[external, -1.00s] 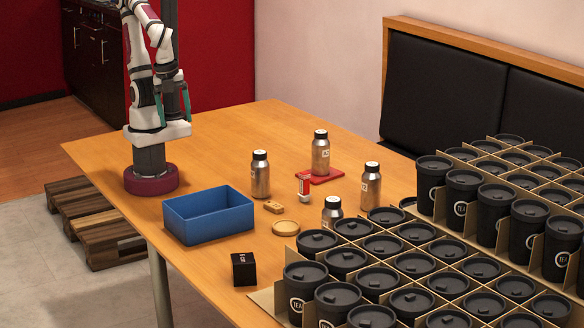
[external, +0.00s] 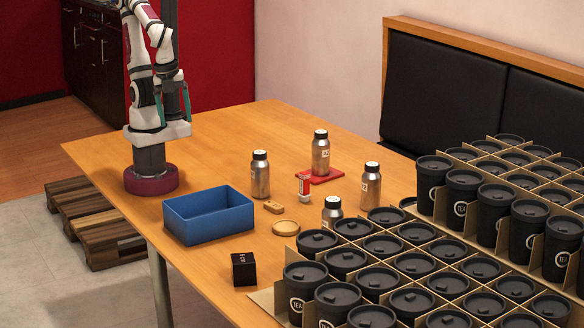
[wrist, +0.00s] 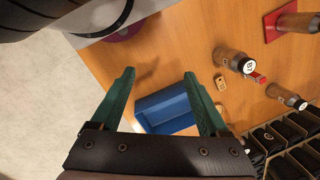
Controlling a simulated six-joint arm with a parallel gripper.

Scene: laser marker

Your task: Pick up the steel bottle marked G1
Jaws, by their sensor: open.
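Several steel bottles with black caps stand upright on the table. One is left of centre (external: 260,178), one is on a red mat (external: 320,155), one is at the right (external: 371,188), and one is partly hidden behind the cup crate (external: 332,211). Their small labels are too small to read surely, so I cannot tell which is G1. In the wrist view, bottles show at the right (wrist: 232,60). My gripper (wrist: 159,75), with green fingers, is open and empty. It hangs high beside my arm's base, left of all the bottles (external: 173,102).
A blue bin (external: 210,218) stands between my base and the bottles. A wooden block (external: 273,207), a red-and-white item (external: 304,188), a round wooden disc (external: 286,228) and a black box (external: 243,269) lie around. Black cups in cardboard dividers (external: 420,292) fill the right. The table's far left is clear.

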